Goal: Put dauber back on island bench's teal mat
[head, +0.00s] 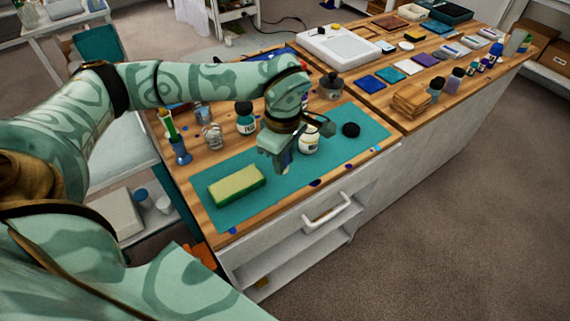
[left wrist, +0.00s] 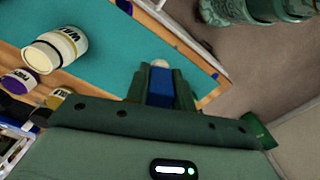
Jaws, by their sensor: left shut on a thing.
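My left gripper (head: 282,166) is over the teal mat (head: 290,182) on the island bench. In the left wrist view its fingers (left wrist: 160,84) are shut on a small blue thing with a pale rounded tip, which looks like the dauber (left wrist: 158,92). The fingers hide most of it in the head view. The mat also shows in the left wrist view (left wrist: 120,62), behind the fingers, near its edge. I cannot tell whether the dauber touches the mat. My right gripper is in neither view.
A yellow-green sponge (head: 236,185) lies on the mat's left part. A white jar (head: 309,143) stands just right of my gripper, with a black disc (head: 351,130) beyond. Bottles, a glass jar (head: 212,136) and a blue holder (head: 181,152) stand behind. The mat's front middle is clear.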

